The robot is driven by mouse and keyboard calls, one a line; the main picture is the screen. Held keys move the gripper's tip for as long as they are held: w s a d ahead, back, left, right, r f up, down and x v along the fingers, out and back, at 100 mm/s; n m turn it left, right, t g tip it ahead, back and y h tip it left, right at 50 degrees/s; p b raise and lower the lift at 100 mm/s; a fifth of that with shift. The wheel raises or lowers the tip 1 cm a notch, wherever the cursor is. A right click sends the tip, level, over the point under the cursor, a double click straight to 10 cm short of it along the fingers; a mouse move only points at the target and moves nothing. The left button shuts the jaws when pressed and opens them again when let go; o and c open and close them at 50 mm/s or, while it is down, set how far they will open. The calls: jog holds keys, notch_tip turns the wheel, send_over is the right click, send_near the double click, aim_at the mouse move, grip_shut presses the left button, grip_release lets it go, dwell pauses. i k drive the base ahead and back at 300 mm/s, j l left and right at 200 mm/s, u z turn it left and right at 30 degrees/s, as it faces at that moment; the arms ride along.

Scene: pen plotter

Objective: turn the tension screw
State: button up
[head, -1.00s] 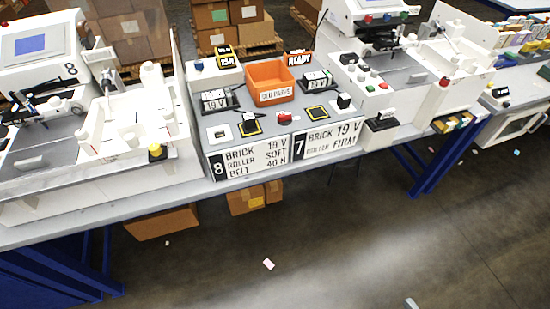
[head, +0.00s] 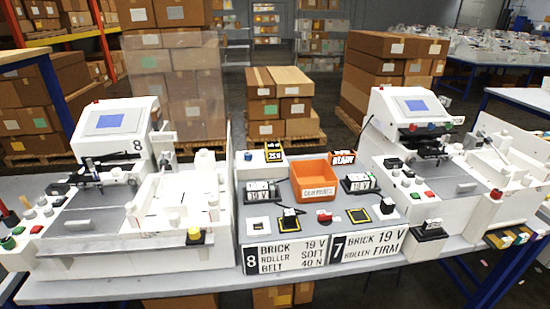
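Pen plotter 8 (head: 105,215) stands on the left of the bench, with a tilted screen (head: 110,121) and a pen carriage (head: 104,177). A yellow knob with a dark base (head: 194,236) sits at the front right of its white bed. I cannot tell which part is the tension screw; it is too small or hidden. A second plotter (head: 425,165) stands on the right. A placard marked 8 (head: 288,256) reads brick 19 V, roller soft, belt 40 N. My gripper is not in view.
Between the plotters, an orange bin (head: 314,178), 19 V bricks (head: 262,191) and small parts stand on a grey panel. Stacked cartons (head: 280,105) stand behind the bench (head: 120,289).

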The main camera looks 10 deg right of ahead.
aim_at(249, 156)
jog(key=i+j+z, duration=0.15)
jog(key=i+j, duration=0.2)
jog(key=i+j+z, duration=0.2)
jog(key=j, duration=0.25)
jog(key=i+j+z, duration=0.15)
jog(key=i+j, duration=0.25)
